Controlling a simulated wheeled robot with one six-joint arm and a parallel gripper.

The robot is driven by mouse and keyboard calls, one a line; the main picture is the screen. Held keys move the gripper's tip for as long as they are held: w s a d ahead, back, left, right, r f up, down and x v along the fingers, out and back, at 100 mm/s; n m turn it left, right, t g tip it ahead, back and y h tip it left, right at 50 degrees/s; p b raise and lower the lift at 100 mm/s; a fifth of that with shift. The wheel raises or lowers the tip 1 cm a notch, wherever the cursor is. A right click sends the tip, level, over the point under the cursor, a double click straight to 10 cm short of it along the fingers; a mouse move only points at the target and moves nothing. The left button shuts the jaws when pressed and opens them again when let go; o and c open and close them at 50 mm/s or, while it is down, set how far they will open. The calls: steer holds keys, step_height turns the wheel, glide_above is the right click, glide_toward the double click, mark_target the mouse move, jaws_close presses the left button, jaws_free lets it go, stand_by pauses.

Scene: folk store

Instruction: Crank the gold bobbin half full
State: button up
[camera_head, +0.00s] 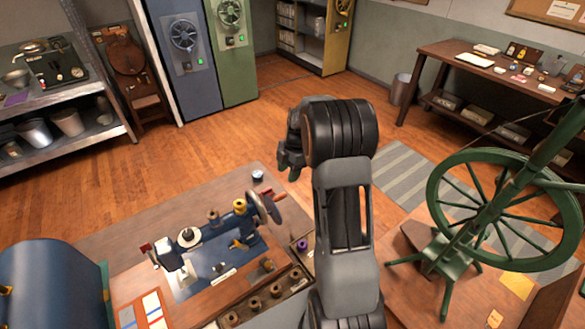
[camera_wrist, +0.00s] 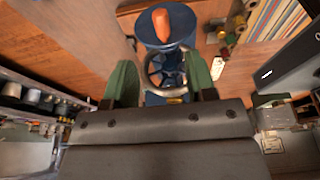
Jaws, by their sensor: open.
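In the head view, a winder with a blue base plate (camera_head: 215,270) sits on the wooden bench. A gold-coloured bobbin (camera_head: 239,205) stands at its back, beside a grey handwheel (camera_head: 265,208). A white spool (camera_head: 189,237) sits at its left. My gripper (camera_head: 290,162) is raised above and behind the bench, apart from the winder, with its fingers pointing down.
A rack (camera_head: 255,300) of several spools lies along the bench front. A blue rounded case (camera_head: 50,285) stands at the left. A large green spinning wheel (camera_head: 505,210) stands at the right on another table. Wooden floor (camera_head: 200,150) is clear behind the bench.

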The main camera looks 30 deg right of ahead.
mark_target(283, 194)
steer(key=b+x, duration=0.4)
steer(key=x, duration=0.5)
steer(key=shift+f+b, duration=0.35)
steer(key=shift+r, duration=0.15)
steer(key=shift+c, duration=0.5)
steer(key=c, duration=0.7)
steer(key=shift+o, duration=0.2)
